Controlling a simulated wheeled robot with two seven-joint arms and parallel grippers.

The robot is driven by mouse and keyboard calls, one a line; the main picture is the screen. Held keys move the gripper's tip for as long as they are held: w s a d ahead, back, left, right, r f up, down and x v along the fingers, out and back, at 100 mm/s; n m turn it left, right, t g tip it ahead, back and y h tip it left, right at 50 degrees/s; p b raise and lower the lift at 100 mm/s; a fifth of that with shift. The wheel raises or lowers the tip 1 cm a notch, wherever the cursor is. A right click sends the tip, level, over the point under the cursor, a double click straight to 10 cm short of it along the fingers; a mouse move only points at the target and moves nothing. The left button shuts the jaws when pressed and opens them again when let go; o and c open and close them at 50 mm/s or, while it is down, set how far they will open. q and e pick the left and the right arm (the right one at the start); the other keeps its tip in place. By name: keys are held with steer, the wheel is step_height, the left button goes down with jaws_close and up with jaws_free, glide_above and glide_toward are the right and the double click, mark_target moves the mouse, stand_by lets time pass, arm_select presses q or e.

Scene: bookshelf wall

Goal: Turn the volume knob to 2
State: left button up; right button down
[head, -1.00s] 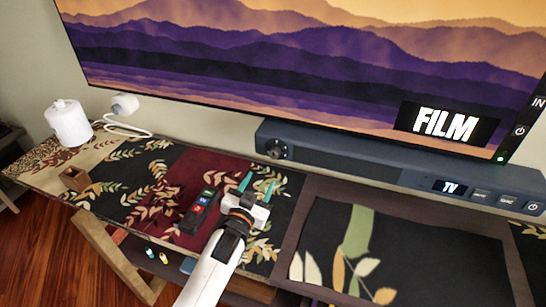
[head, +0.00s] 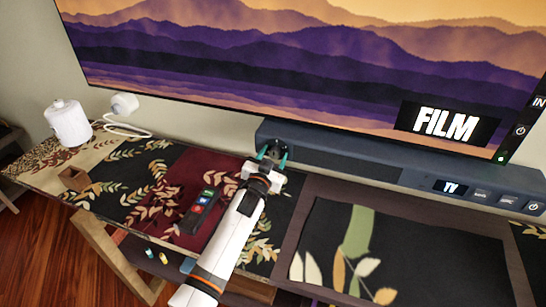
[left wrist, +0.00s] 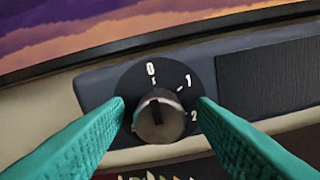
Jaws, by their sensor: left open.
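The volume knob (left wrist: 159,117) is a round metallic knob on a black dial marked 0, 1 and 2. In the left wrist view its dark pointer line points up, close to the 0. The dial (left wrist: 137,76) sits at the left end of the dark blue soundbar (head: 330,152). My left gripper (head: 272,156) is open, with its teal fingers on either side of the knob. In the left wrist view the fingertips (left wrist: 160,104) flank the dial. I cannot tell whether they touch the knob. In the head view the gripper partly hides the knob. My right gripper is not in view.
A large TV (head: 300,75) showing "FILM" stands just behind the soundbar. A remote (head: 200,210) lies on the patterned cabinet top left of my arm. A dark panel (head: 400,255) is at right.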

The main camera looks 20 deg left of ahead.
arm_select(q)
steer(key=shift+c, duration=0.5)
steer(key=c, duration=0.9)
